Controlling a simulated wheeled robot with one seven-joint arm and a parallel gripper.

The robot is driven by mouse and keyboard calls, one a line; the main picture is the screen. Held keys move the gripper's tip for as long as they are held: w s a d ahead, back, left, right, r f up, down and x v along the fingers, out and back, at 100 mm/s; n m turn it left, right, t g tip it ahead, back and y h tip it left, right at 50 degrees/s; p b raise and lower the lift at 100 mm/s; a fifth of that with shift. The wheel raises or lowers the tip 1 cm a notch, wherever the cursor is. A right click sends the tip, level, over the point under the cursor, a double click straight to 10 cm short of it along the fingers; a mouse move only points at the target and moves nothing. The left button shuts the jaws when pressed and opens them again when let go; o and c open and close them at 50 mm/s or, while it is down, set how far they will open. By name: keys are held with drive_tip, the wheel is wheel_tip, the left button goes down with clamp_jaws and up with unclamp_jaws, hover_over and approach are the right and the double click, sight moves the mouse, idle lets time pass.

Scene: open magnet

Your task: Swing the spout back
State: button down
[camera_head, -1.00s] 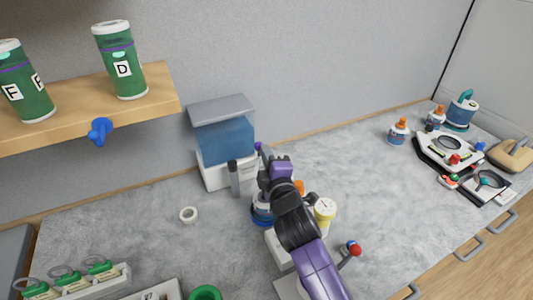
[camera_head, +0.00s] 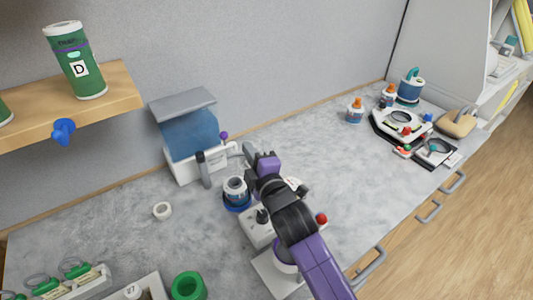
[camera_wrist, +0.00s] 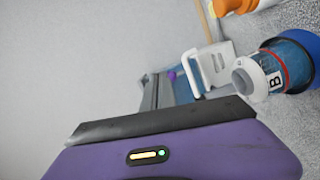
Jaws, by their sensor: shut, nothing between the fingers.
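The dispenser has a blue tank (camera_head: 190,135), a grey lid and a white base (camera_head: 190,172). It stands against the back wall, with a purple knob (camera_head: 224,135) at its right end. A pale curved piece by the knob, near my fingers, may be the spout; I cannot tell its exact angle. The wrist view shows the white base (camera_wrist: 208,68) and purple knob (camera_wrist: 171,76) beyond my gripper. My gripper (camera_head: 250,164) is shut and empty, just right of the dispenser; whether it touches the pale piece is unclear.
A bottle in a blue ring (camera_head: 235,192) stands close below my gripper; it shows label B in the wrist view (camera_wrist: 268,77). A dark upright item (camera_head: 203,170) stands before the dispenser. A white ring (camera_head: 162,210) lies left.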

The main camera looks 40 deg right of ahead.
drive_tip(key=shift+s+d+r, duration=0.1)
drive_tip(key=shift+s+d, duration=0.65)
drive_tip(key=shift+s, duration=0.15)
drive_tip(key=shift+s+d, duration=0.7)
drive_tip(key=shift+s, duration=0.2)
